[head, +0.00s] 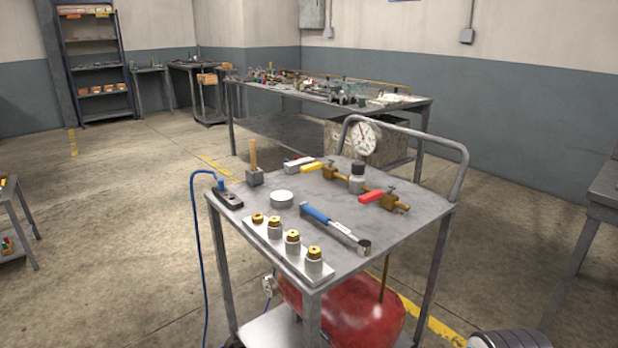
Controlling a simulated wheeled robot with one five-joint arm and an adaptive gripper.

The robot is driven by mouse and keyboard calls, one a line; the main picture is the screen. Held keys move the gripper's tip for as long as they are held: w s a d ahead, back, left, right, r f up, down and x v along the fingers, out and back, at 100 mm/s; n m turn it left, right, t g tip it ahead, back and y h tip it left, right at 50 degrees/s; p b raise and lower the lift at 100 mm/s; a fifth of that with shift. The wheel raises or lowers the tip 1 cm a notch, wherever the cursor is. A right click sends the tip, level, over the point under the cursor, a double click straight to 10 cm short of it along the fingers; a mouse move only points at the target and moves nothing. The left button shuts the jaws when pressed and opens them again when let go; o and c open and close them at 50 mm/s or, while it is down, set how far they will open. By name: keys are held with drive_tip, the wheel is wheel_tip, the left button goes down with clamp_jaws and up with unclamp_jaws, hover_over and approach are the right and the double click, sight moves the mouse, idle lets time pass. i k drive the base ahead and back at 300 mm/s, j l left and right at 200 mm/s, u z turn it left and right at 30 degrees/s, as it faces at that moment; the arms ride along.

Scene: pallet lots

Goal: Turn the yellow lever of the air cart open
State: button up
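The air cart (400,228) stands in front of me, a grey metal cart with a flat top and a tube handle at its right rear. The yellow lever (312,167) lies flat on a brass valve (331,173) near the back of the top, its handle pointing left. A red lever (371,196) sits on a second brass valve (395,203) nearer the right edge, also pointing left. A round white pressure gauge (362,138) stands behind them; its reading is too small to tell.
On the cart top lie a blue-handled tool (330,225), a plate with several brass-topped fittings (303,264), a white disc (281,198) and a wooden-handled block (254,177). A blue hose (197,240) runs down the left side.

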sight(315, 165)
drive_tip(key=j+z, duration=0.1)
drive_tip(key=j, duration=0.3)
drive_tip(key=k+j+z, duration=0.1)
drive_tip(key=j, duration=0.3)
drive_tip(key=k+j, duration=0.1)
drive_tip(key=j, duration=0.25)
drive_tip(key=k+j+z, duration=0.15)
drive_tip(key=j, duration=0.25)
drive_tip(key=i+j+z, duration=0.1)
drive_tip(key=j, duration=0.25)
drive_tip(key=i+j, duration=0.2)
drive_tip(key=j, duration=0.15)
drive_tip(key=i+j+z, duration=0.15)
drive_tip(key=j, duration=0.15)
drive_tip(key=i+j+z, duration=0.1)
drive_tip(key=j, duration=0.25)
drive_tip(key=i+j, duration=0.1)
drive_tip(key=j, duration=0.3)
drive_tip(key=z, duration=0.05)
